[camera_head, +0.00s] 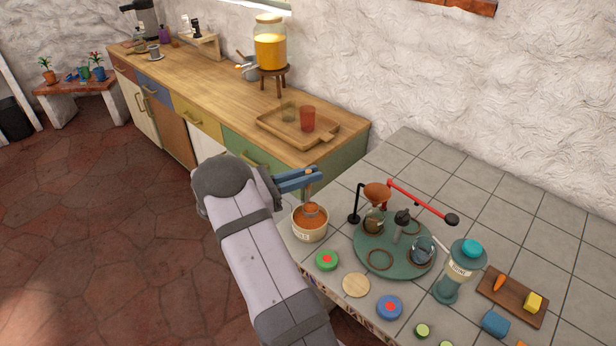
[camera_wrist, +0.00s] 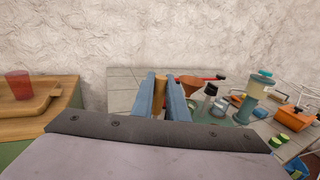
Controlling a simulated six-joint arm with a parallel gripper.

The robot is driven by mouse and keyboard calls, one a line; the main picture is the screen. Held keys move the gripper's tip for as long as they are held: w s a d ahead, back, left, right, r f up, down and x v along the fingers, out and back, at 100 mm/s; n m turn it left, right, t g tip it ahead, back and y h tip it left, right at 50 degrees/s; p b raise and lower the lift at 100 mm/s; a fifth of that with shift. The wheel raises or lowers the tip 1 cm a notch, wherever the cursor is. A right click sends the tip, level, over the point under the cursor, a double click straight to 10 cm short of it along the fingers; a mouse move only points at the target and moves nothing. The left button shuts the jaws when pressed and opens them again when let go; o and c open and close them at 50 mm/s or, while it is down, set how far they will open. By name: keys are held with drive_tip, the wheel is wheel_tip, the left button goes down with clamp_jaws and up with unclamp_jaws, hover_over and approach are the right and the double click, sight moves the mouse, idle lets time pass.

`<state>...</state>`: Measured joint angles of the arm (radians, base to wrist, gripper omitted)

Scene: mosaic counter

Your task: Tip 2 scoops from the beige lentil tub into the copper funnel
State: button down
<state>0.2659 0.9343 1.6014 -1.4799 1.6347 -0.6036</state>
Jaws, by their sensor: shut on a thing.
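The beige lentil tub (camera_head: 310,236) stands at the counter's left edge, with orange-brown lentils inside. My gripper (camera_head: 308,178), with blue fingers, is above the tub and shut on the wooden handle of a scoop. The handle (camera_wrist: 160,88) stands between the fingers in the wrist view. The copper scoop (camera_head: 311,210) hangs down at the tub's mouth; I cannot tell how deep it sits or whether it holds lentils. The copper funnel (camera_head: 377,192) is on a stand to the right of the tub, above a glass vessel (camera_head: 374,222). The funnel also shows in the wrist view (camera_wrist: 220,83).
Several round lids (camera_head: 327,260) lie in front. The tiled counter behind is clear.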

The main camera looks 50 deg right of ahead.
drive_tip(key=shift+r+p, duration=0.4)
drive_tip(key=shift+r, duration=0.35)
drive_tip(key=shift+d, duration=0.1)
drive_tip(key=shift+s+d+r+b, duration=0.15)
drive_tip(key=shift+d+b, duration=0.1)
drive_tip(key=shift+b, duration=0.2)
drive_tip(key=s+d+r+b, duration=0.4)
drive_tip(key=s+b, duration=0.2)
drive_tip(key=s, duration=0.1)
drive_tip(key=s+d+r+b, duration=0.4)
drive_tip(key=s+d+b, duration=0.1)
drive_tip(key=s+b, duration=0.2)
drive_tip(key=shift+s+d+b, duration=0.25)
drive_tip(key=shift+s+b, duration=0.05)
drive_tip(key=shift+s, duration=0.25)
